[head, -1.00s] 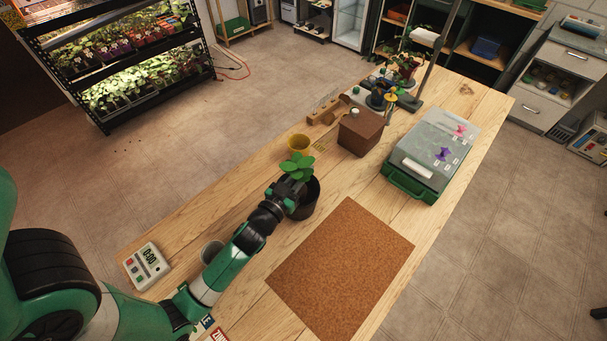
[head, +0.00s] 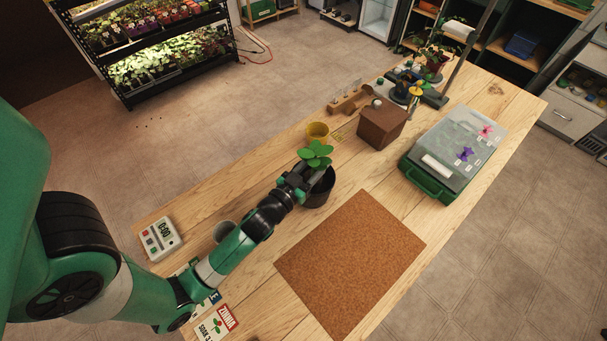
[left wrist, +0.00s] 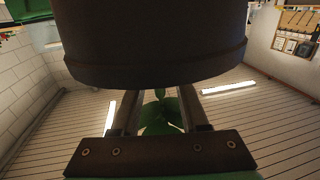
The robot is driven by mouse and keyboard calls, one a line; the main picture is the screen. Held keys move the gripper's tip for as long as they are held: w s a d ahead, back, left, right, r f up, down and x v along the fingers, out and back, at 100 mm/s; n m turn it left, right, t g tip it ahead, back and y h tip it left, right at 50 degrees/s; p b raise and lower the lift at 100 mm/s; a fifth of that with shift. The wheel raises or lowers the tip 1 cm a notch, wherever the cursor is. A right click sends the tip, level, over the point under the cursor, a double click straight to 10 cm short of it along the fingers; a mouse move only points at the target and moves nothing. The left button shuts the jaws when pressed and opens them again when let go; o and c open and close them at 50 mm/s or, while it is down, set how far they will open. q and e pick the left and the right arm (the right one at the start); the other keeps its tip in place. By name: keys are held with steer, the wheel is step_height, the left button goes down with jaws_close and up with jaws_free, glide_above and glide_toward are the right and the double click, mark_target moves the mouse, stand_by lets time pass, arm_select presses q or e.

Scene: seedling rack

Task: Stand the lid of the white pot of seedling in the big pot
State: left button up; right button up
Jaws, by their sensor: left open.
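A green-leaved seedling (head: 316,152) shows above the big dark pot (head: 321,190) near the middle of the table. My left gripper (head: 298,180) is at the near left side of this pot, just below the leaves. In the left wrist view its two fingers (left wrist: 160,112) are apart, with green leaves between or beyond them; contact is unclear. The dark pot's rim (left wrist: 160,75) fills the top of that view. I cannot make out a separate lid. My right gripper is not in view.
A cork mat (head: 350,262) lies right of the pot. A yellow pot (head: 318,131), brown box (head: 382,122) and green case (head: 428,187) stand farther back. A timer (head: 160,238) and seed packets (head: 217,323) lie at the near left.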

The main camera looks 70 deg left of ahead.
arm_select(q)
steer(key=b+v, duration=0.4)
steer(key=v, duration=0.6)
steer(key=shift+s, duration=0.25)
steer(key=shift+d, duration=0.1)
steer(key=w+d+r+t+h, duration=0.1)
steer(key=w+d+r+t, duration=0.1)
steer(key=w+r, duration=0.45)
steer(key=w+d+r+m+t, duration=0.1)
steer(key=w+d+r+t, duration=0.15)
steer(key=r, duration=0.65)
steer(key=w+d+r+t+h, duration=0.1)
steer(key=w+r+t, duration=0.1)
steer(key=w+r, duration=0.4)
steer(key=s+d+r+m+t+h, duration=0.1)
steer(key=d+r+m+t+h, duration=0.1)
steer(key=r, duration=0.6)
steer(key=s+d+r+m+t+h, duration=0.1)
steer(key=d+r+h, duration=0.3)
steer(key=r, duration=0.5)
steer(key=s+d+r+m+t+h, duration=0.2)
steer(key=d+r+m+t+h, duration=0.1)
steer(key=d+r, duration=0.3)
step_height(320, 180, up, 3)
steer(key=shift+d+f+h, duration=0.1)
steer(key=shift+d+h, duration=0.2)
steer(key=shift+h, duration=0.1)
